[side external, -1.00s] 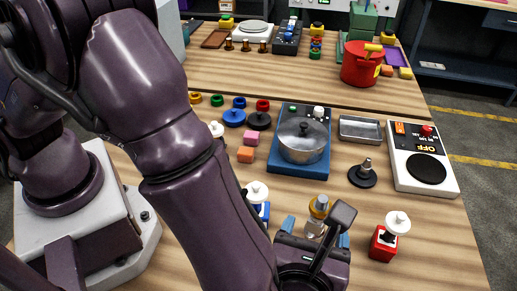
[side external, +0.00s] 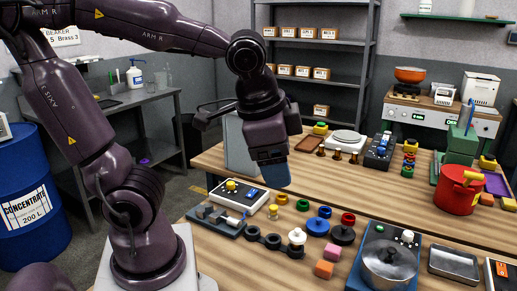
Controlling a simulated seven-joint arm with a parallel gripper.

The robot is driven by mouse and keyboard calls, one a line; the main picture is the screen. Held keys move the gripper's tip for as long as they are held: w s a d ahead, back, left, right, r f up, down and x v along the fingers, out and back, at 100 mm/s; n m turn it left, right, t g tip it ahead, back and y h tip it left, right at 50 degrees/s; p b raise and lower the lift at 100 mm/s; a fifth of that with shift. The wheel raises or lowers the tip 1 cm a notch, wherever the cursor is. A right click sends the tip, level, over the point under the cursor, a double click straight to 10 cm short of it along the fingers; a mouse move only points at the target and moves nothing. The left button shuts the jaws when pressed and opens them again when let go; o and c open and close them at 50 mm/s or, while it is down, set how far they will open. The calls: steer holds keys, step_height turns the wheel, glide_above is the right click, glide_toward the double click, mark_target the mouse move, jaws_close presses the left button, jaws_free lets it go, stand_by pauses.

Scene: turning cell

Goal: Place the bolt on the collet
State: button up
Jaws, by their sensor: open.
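My gripper (side external: 271,178) points down with blue fingertips, above the table behind a control box with a yellow knob (side external: 231,186). It is open, and nothing shows in it. I cannot tell for sure which thing is the bolt or which is the collet. A dark vise-like fixture (side external: 212,222) with a small metal cylinder beside it lies at the front left. Several small brass pieces (side external: 336,153) stand near the back of the table.
Blue ring (side external: 317,226), black ring (side external: 342,235) and pink and orange blocks (side external: 332,254) lie front centre. A grey panel (side external: 240,146) stands behind my gripper.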

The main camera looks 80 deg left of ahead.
steer(key=s+n, duration=0.1)
steer(key=a+r+n+t+h, duration=0.1)
steer(key=s+n+t, duration=0.1)
steer(key=n, duration=0.1)
steer(key=shift+s+a+r, duration=0.2)
steer(key=shift+s+r, duration=0.05)
steer(key=shift+s, duration=0.1)
stand_by(0.8)
